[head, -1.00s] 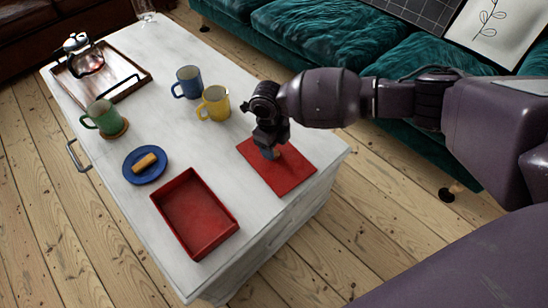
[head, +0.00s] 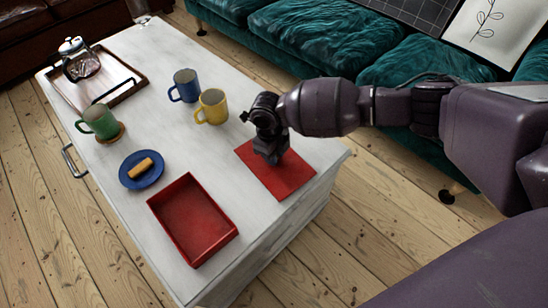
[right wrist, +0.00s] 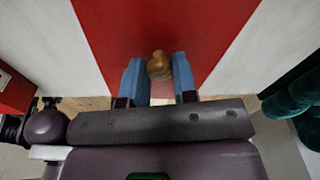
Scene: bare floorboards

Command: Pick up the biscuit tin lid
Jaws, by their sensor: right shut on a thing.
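The biscuit tin lid (head: 285,182) is a flat red rectangle at the near right corner of the white table. A small brown knob (right wrist: 158,66) stands at its middle in the right wrist view. My right gripper (head: 271,160) is over the middle of the lid, with its blue fingers on either side of the knob, shut on it. In the head view the gripper hides the knob. I cannot tell whether the lid touches the table. The open red tin (head: 192,222) stands to the left of the lid. My left gripper is not in view.
A blue plate (head: 128,182) with a biscuit (head: 140,168), a green mug (head: 98,122), a blue mug (head: 186,84), a yellow mug (head: 212,106) and a wooden tray (head: 122,76) with a glass pot (head: 80,62) share the table (head: 150,125). A teal sofa (head: 330,40) stands behind.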

